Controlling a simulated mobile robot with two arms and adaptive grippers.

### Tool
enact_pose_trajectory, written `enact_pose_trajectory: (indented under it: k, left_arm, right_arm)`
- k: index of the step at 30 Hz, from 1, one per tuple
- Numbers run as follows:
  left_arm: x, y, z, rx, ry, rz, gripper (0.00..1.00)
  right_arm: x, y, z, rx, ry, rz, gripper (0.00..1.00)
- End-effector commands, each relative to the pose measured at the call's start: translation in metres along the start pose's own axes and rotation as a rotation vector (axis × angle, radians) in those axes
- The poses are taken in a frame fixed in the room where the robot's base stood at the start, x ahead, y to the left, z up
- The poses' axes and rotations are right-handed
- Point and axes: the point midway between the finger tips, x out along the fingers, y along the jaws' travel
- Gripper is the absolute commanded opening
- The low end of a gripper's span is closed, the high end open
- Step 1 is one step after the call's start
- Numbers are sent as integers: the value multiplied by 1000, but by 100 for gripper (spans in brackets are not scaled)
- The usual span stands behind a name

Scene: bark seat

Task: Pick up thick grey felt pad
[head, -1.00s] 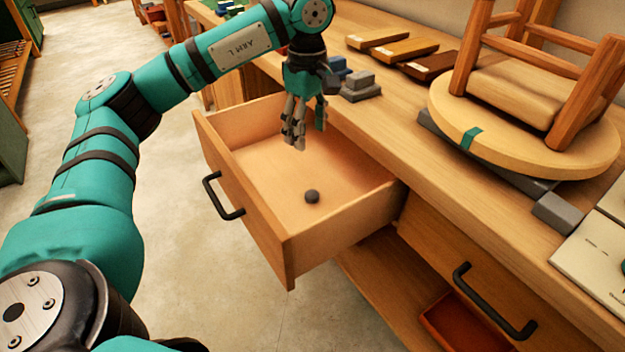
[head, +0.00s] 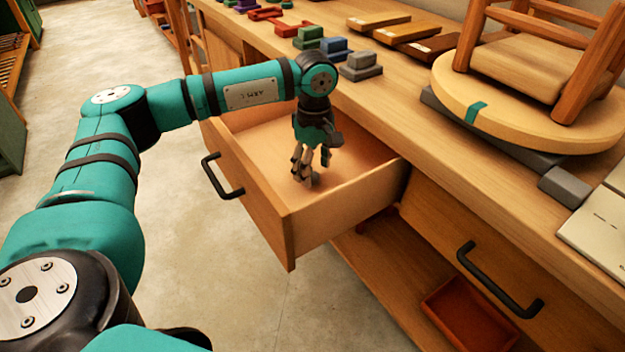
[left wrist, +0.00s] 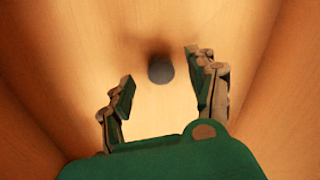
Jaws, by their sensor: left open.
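The felt pad (left wrist: 160,70) is a small dark grey disc lying on the bare floor of the open drawer (head: 258,205). In the left wrist view it lies between and a little beyond the two fingertips, and nothing visibly touches it. In the head view my left gripper hides most or all of it. My left gripper (head: 308,175) points down inside the drawer, low over its floor. It also shows in the left wrist view (left wrist: 160,72), its fingers apart with nothing held. My right gripper is not in view.
The drawer walls stand close on each side. The workbench (head: 400,110) behind carries grey blocks (head: 361,66), wood samples (head: 405,35) and an upturned stool (head: 535,95). A black drawer handle (head: 222,178) sticks out in front. A red tray (head: 468,312) sits on the lower shelf.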

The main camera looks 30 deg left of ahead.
Motion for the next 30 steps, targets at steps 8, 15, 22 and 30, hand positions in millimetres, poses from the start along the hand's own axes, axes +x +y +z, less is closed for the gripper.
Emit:
enact_pose_trajectory:
  k: [8,15,22,30]
  left_arm:
    - [20,0,0,-1,-1,1,58]
    - [19,0,0,-1,-1,1,45]
    - [19,0,0,-1,-1,1,21]
    - [19,0,0,-1,-1,1,21]
  right_arm:
    - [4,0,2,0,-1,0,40]
    - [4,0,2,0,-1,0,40]
    - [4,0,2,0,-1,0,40]
    - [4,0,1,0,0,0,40]
